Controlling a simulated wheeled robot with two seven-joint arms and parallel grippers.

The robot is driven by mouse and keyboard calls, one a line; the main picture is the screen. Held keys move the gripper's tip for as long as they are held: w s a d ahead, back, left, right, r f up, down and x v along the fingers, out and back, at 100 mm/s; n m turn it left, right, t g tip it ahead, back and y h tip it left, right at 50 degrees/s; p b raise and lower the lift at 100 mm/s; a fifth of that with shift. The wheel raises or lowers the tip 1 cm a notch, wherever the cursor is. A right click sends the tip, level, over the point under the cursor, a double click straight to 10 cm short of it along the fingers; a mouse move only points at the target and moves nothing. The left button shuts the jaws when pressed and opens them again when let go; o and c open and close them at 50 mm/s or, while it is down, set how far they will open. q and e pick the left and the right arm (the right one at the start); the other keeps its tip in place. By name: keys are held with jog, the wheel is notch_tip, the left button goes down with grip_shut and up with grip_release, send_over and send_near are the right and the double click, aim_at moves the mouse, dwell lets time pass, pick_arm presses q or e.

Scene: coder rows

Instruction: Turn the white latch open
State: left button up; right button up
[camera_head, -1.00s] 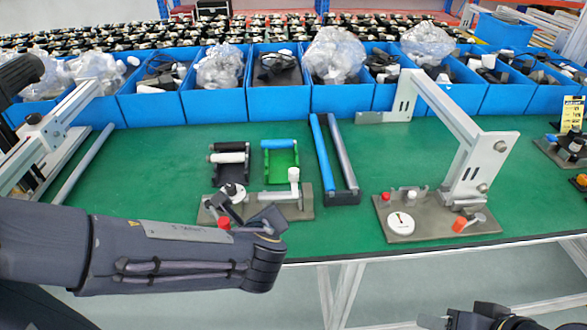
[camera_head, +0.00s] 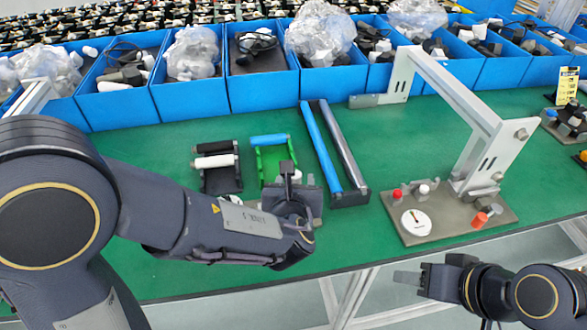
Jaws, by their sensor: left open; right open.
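The grey plate (camera_head: 316,201) that carries the white latch lies on the green table. The latch, an upright white knob with a horizontal bar in the earlier view, is now mostly hidden behind my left gripper (camera_head: 287,172). That gripper is open, its fingers pointing up and away over the plate; I cannot tell whether they touch the latch. My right gripper (camera_head: 410,279) is open and empty, off the table's front edge at lower right.
A second plate (camera_head: 468,226) with a white dial, red and white knobs, an orange-red handle and a tall grey bracket (camera_head: 480,120) stands to the right. Roller frames (camera_head: 218,165) and a long two-bar frame (camera_head: 350,196) lie behind. Blue bins (camera_head: 264,94) line the back.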

aim_at(296, 177)
pick_arm(q)
jog(key=x, duration=0.5)
jog(key=shift+a, duration=0.1)
jog(key=shift+c, duration=0.3)
jog(key=c, duration=0.9)
